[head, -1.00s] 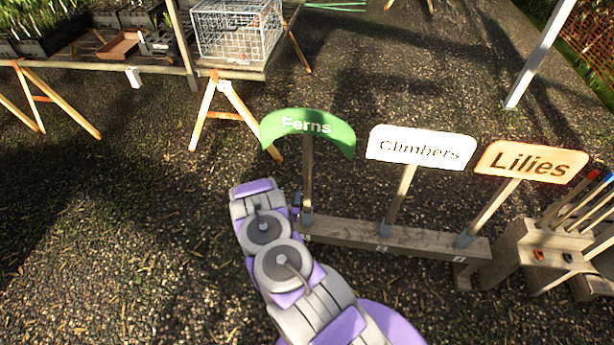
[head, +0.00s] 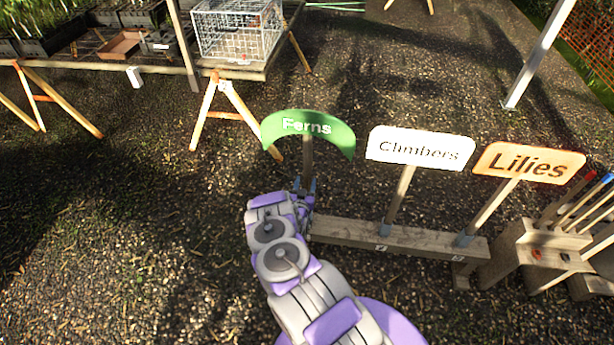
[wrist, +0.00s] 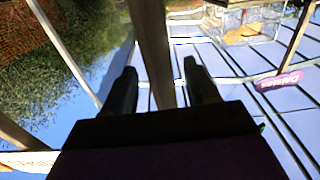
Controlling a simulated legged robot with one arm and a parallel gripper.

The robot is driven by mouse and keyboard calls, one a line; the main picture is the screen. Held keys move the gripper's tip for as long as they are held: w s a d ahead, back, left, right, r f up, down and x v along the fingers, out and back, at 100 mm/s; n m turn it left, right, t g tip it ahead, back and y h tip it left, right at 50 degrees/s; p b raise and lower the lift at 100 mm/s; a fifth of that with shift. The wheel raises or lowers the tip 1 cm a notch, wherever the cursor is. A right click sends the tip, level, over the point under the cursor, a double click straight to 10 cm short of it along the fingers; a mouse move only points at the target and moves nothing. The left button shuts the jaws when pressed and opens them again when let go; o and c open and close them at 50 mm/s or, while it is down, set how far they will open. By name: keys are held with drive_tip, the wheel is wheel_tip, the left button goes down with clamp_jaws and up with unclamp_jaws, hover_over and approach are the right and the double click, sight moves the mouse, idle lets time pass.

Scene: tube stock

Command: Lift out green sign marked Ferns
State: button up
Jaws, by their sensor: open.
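The green sign marked Ferns (head: 308,131) is a curved plate on a brown wooden post (head: 308,163). It stands upright at the left end of a wooden rack beam (head: 345,231). My gripper (head: 304,188) is at the lower part of this post, low above the beam end. In the wrist view my gripper (wrist: 160,88) is open, with one dark finger on each side of the post (wrist: 152,45). Gaps show between post and fingers. The post's foot is hidden behind my arm in the head view.
A white Climbers sign (head: 420,148) and an orange Lilies sign (head: 528,162) stand to the right on the same beam. A wooden block with rods (head: 545,250) is farther right. A trestle table with a wire cage (head: 237,30) stands behind. Gravel at left is clear.

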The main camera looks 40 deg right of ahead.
sight(307, 157)
drive_tip(key=shift+x, duration=1.3)
drive_tip(key=shift+d+f, duration=0.1)
drive_tip(key=shift+s, duration=0.1)
drive_tip(key=c, duration=1)
drive_tip(key=shift+c, duration=0.2)
drive_tip(key=shift+r+p, duration=4)
drive_tip(key=shift+r, duration=2.35)
